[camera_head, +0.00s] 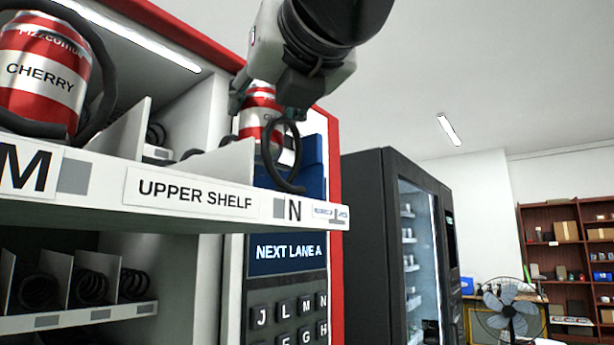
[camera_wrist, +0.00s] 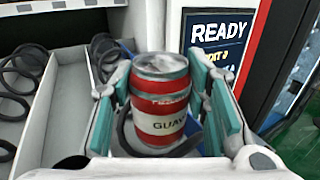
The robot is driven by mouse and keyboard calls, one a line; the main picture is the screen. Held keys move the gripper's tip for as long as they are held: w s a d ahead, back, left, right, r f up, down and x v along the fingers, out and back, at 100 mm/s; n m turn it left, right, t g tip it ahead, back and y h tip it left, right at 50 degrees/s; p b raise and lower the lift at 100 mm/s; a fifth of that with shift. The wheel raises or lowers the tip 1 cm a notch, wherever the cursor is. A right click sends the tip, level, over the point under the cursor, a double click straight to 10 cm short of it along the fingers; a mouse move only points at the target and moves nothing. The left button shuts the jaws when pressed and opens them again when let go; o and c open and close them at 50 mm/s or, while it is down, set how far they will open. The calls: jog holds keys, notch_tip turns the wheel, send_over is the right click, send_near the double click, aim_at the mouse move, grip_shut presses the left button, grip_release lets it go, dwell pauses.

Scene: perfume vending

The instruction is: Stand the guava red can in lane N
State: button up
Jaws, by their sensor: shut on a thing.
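The guava red can (camera_wrist: 160,122), red with a white band lettered "GUAV", is upright between the two teal-padded fingers of my gripper (camera_wrist: 170,95). My gripper is shut on it. In the head view the can (camera_head: 257,112) shows partly behind my gripper (camera_head: 265,95), above the lane N label (camera_head: 294,210) at the right end of the upper shelf (camera_head: 100,197). The black coil (camera_head: 272,140) of lane N stands in front of the can. The coil also curves around the can's lower part in the wrist view (camera_wrist: 124,132). Whether the can's base touches the lane floor is hidden.
A white divider (camera_head: 225,165) borders lane N on the left. A cherry can (camera_head: 40,88) stands in lane M. The machine's red edge and keypad (camera_head: 288,318) are close on the right. Empty coils (camera_wrist: 22,68) lie left of the can in the wrist view.

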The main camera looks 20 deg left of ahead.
aim_at(266, 133)
jog(key=shift+s+f+b, duration=0.1)
jog(key=shift+f+b, duration=0.55)
jog(key=shift+f, duration=1.5)
jog(key=shift+f, duration=0.15)
jog(key=o, duration=1)
jog(key=shift+c, duration=0.2)
